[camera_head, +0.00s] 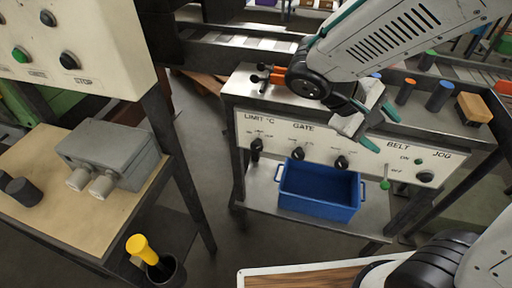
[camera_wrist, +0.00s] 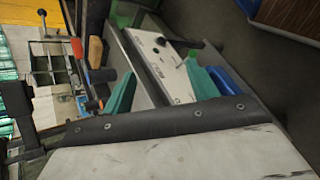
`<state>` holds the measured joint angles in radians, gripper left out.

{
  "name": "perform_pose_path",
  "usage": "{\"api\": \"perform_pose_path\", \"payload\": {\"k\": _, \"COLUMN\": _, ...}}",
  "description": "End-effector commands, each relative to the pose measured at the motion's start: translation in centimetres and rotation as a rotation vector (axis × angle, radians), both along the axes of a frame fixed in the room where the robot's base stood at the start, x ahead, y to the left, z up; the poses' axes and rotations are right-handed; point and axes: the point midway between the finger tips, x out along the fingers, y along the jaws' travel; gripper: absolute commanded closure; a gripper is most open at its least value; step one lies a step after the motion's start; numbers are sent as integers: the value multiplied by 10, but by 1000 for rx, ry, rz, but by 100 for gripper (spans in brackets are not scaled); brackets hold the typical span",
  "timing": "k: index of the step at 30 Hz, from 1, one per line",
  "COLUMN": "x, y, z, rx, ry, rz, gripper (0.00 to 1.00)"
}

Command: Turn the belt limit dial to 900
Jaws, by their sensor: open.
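A white control panel (camera_head: 320,153) on the front of a bench carries several black knobs. The leftmost knob, the limit dial (camera_head: 257,145), sits under the label "LIMIT °C". Its scale figures and pointer are too small to read. My gripper (camera_head: 378,127) has green fingertips and is open and empty. It is in front of the panel's upper edge, right of the limit dial and apart from it. The wrist view shows the green fingers (camera_wrist: 160,90) spread, with part of the white panel (camera_wrist: 168,62) between and beyond them. I cannot tell which knob shows there.
Right of the dial are the gate knobs (camera_head: 298,153), a green-tipped belt lever (camera_head: 385,184) and a jog knob (camera_head: 425,177). A blue bin (camera_head: 318,190) stands on the shelf below. Small cylinders and an orange-brown block (camera_head: 474,108) stand on the bench top. A side table (camera_head: 60,205) is left.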

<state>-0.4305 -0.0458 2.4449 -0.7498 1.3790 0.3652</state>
Motion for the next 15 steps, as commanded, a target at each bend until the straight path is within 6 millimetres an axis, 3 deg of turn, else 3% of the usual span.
{"api": "perform_pose_path", "payload": {"k": 5, "x": 50, "y": 39, "z": -32, "rx": -271, "ry": 24, "rz": 264, "gripper": 41}}
{"api": "perform_pose_path", "payload": {"k": 9, "x": 83, "y": 85, "z": -64, "rx": -449, "ry": -3, "rz": 499, "gripper": 41}}
{"api": "perform_pose_path", "payload": {"k": 15, "x": 108, "y": 162, "z": -122, "rx": -628, "ry": -73, "rz": 846, "gripper": 41}}
